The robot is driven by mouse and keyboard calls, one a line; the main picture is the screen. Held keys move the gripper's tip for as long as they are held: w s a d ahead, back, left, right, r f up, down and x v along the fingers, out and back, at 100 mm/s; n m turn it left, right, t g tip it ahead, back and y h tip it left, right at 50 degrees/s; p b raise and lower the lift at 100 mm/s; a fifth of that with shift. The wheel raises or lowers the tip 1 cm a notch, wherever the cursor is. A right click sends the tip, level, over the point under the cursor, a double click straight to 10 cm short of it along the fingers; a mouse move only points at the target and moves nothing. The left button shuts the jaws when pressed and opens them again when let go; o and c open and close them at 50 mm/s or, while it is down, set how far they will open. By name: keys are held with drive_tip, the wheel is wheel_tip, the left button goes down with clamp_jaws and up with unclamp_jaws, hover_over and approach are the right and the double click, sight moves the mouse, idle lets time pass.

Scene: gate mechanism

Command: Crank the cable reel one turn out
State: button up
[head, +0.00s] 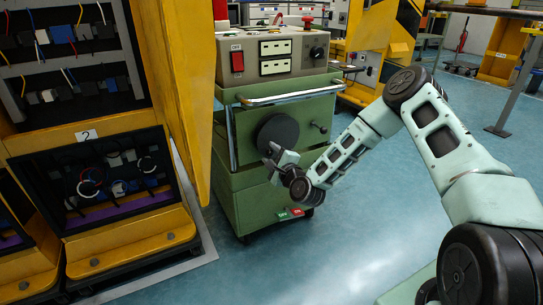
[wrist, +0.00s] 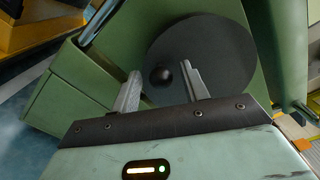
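The cable reel appears as a dark grey disc (head: 278,134) on the front of a green wheeled cabinet (head: 240,190); no cable shows on it. In the wrist view the disc (wrist: 225,50) fills the upper middle. A round black knob (wrist: 161,76) stands out from its lower left part. My gripper (head: 269,156) is at the disc's lower edge in the head view. In the wrist view my gripper (wrist: 160,73) is open, one finger on each side of the knob, with a gap on both sides. The knob is hard to make out in the head view.
A small dark knob (head: 321,127) sticks out right of the disc. A metal rail (head: 292,96) crosses the cabinet front above it. A yellow door panel (head: 176,80) stands close on the left. The blue floor (head: 340,250) in front is mostly clear.

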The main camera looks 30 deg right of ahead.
drive_tip(key=s+p, duration=0.3)
drive_tip(key=s, duration=1.4)
drive_tip(key=shift+s+d, duration=0.2)
drive_tip(key=shift+d, duration=0.1)
